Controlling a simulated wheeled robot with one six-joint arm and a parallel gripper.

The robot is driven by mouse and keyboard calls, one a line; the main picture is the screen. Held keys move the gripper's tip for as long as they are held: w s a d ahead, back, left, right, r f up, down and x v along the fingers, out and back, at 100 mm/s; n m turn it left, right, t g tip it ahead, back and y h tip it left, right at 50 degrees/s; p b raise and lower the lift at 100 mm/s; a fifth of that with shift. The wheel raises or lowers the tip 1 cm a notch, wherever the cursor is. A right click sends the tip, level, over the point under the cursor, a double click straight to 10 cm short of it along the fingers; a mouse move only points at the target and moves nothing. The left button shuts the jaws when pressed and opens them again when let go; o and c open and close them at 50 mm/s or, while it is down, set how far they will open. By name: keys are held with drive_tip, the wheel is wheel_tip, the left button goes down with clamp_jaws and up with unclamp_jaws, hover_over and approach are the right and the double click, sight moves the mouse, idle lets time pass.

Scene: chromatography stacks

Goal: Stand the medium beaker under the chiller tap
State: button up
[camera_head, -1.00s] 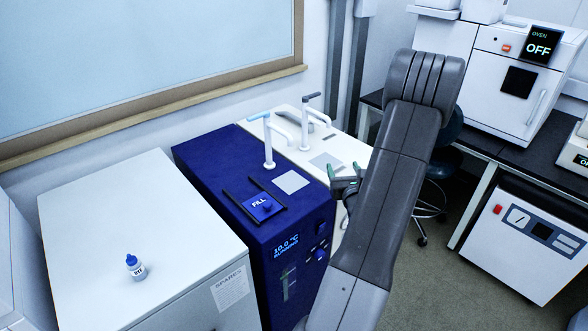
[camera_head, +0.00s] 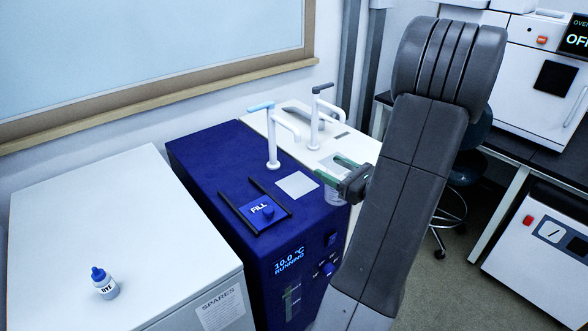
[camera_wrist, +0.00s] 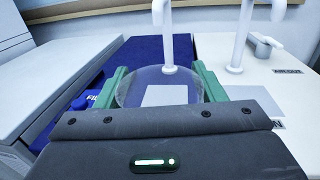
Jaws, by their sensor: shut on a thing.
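The blue chiller (camera_head: 210,165) has a white tap with a blue lever (camera_head: 272,140); the tap also shows in the wrist view (camera_wrist: 167,45). A pale square pad (camera_head: 296,185) lies on the chiller top beneath the tap spout. My gripper (camera_head: 335,170) is at the chiller's right edge, right of the pad. Its green fingers are shut on the clear medium beaker (camera_wrist: 128,90), which shows between them in the wrist view. In the head view only part of the beaker (camera_head: 336,195) shows below the fingers. The beaker's base is hidden in the wrist view.
A blue FILL block (camera_head: 262,209) between dark rails is on the chiller's front top. A white unit with a dark-lever tap (camera_head: 315,125) adjoins on the right. A white SPARES cabinet (camera_head: 140,190) with a dye bottle (camera_head: 104,284) stands left.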

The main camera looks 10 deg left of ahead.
drive_tip(key=shift+f+p+x, duration=0.25)
drive_tip(key=shift+f+x, duration=0.35)
drive_tip(key=shift+x, duration=1.8)
drive_tip(key=shift+f+p+x, duration=0.25)
drive_tip(key=shift+f+x, duration=0.3)
drive_tip(key=shift+x, duration=1.85)
drive_tip(key=shift+f+p+x, duration=0.25)
drive_tip(key=shift+f+x, duration=0.35)
drive_tip(key=shift+x, duration=1.8)
drive_tip(key=shift+w+f, duration=0.1)
drive_tip(key=shift+f, duration=0.15)
drive_tip(key=o, duration=1.1)
drive_tip(key=shift+r, duration=0.2)
